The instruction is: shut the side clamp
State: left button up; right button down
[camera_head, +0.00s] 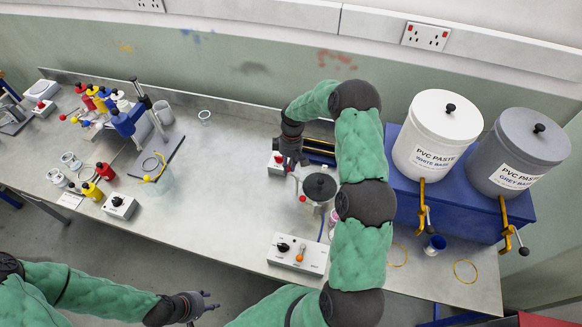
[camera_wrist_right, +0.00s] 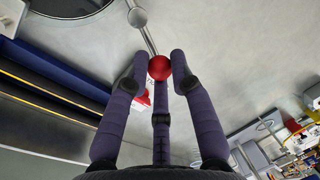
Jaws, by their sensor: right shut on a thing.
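My right gripper (camera_head: 291,166) reaches down at the centre of the bench, beside a pot with a black lid (camera_head: 319,187). In the right wrist view its fingers (camera_wrist_right: 162,66) close around a red ball knob (camera_wrist_right: 159,68). The knob sits on the end of a thin metal rod (camera_wrist_right: 148,38), the lever of the side clamp, which runs up to a round metal joint (camera_wrist_right: 137,17). The clamp's body is hard to make out in the head view. My left gripper (camera_head: 212,300) is empty, fingers apart, in front of the bench edge.
A white control box (camera_head: 298,255) lies on the bench in front of the pot. A box with a red button (camera_head: 276,166) is close to my right gripper. A white paste bucket (camera_head: 438,135) and a grey one (camera_head: 518,152) stand right, on a blue stand (camera_head: 470,212). Bottles crowd the left.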

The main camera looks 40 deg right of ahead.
jog(key=shift+s+a+r+n+h+b, duration=0.15)
jog(key=shift+a+n+b, duration=0.25)
jog(key=shift+n, duration=0.7)
jog(key=shift+w+a+n+h+b, duration=0.15)
jog(key=shift+a+n+b, duration=0.2)
jog(key=shift+n, duration=0.75)
jog(key=shift+s+a+g, duration=0.1)
jog(key=shift+s+g, duration=0.05)
jog(key=shift+g, duration=0.15)
jog(key=c, duration=1.3)
grip_release()
jog(key=shift+o, duration=1.1)
jog(key=shift+a, duration=0.1)
notch_tip(320, 180, up, 12)
jog(key=w+d, duration=0.1)
jog(key=shift+w+d+f, duration=0.2)
jog(key=shift+w, duration=0.15)
